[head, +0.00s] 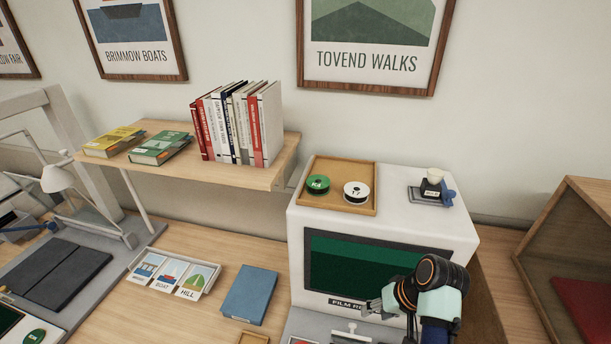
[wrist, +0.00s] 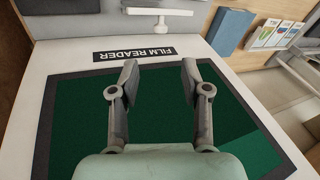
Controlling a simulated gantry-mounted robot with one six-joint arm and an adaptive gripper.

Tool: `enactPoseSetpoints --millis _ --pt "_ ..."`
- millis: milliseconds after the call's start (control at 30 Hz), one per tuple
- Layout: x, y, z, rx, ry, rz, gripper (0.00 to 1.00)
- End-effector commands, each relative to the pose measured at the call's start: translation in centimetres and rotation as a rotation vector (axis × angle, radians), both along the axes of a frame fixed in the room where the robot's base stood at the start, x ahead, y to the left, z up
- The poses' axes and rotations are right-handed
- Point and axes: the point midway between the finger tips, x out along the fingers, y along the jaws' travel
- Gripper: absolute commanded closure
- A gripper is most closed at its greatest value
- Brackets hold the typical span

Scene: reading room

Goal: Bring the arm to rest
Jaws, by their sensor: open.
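My gripper (head: 372,306) is in front of the film reader's dark green screen in the head view, near its lower right part. In the wrist view my gripper (wrist: 157,78) has its two fingers apart with nothing between them. The white film reader (head: 458,221) stands on the desk, and its label and screen (wrist: 160,110) lie behind the fingers in the wrist view. My arm hides the lower right of the screen in the head view.
A wooden tray (head: 346,207) with a green spool (head: 318,184) and a white spool (head: 356,191) sits on the reader's top, beside a stamp (head: 432,184). A blue box (head: 249,295) and a card rack (head: 206,283) lie left. A bookshelf (head: 265,176) is above; a wooden case (head: 565,240) stands right.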

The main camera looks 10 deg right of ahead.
Motion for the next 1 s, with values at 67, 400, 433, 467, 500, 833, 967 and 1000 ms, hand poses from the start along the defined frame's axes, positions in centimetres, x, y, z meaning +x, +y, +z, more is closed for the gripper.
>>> enactPoseSetpoints --millis 67,400,433,467,500,833,967,1000 --pt "0.3 0.9 -0.1 -0.020 -0.016 0.008 0.53" --pt "-0.1 16.6 4.0 -0.324 -0.425 0.083 0.53" --pt "-0.8 17.8 4.8 -0.340 -0.465 0.086 0.53" --pt "-1.4 18.9 5.6 -0.353 -0.502 0.088 0.53" --pt "-2.4 20.2 6.6 -0.369 -0.552 0.090 0.53" --pt "-10.0 26.5 17.6 -0.418 -0.850 0.087 0.53" --pt "-9.9 26.4 21.6 -0.419 -0.848 0.085 0.53" --pt "-9.9 26.4 22.9 -0.420 -0.847 0.085 0.53"
